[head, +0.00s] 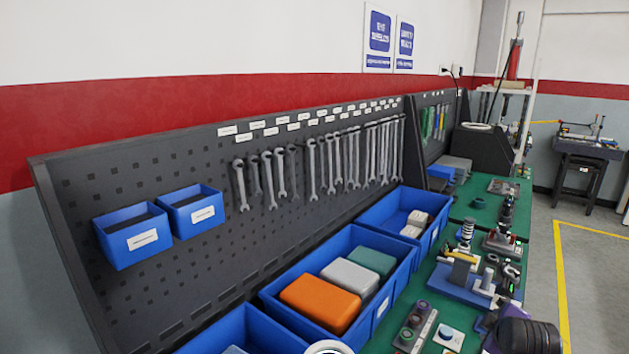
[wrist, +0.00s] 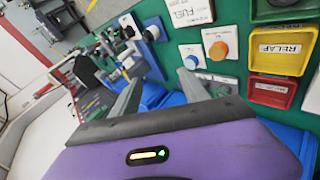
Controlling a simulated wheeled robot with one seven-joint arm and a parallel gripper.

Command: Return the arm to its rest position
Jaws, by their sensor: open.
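My gripper (wrist: 162,77) shows in the wrist view with its two grey fingers spread apart and nothing between them. Its purple and black body fills the lower part of that view. The fingers point toward the green bench top (wrist: 180,15) and appear apart from the things on it. In the head view, a dark and purple part of my arm shows at the bottom right corner; the fingers cannot be made out there.
Blue bins (head: 378,321) with boxes line the bench below a pegboard (head: 330,120) of wrenches. A button panel (head: 415,326) and a blue fixture (head: 460,281) stand near my arm. The wrist view shows red and yellow bins (wrist: 281,60). Floor at right (head: 590,270) is clear.

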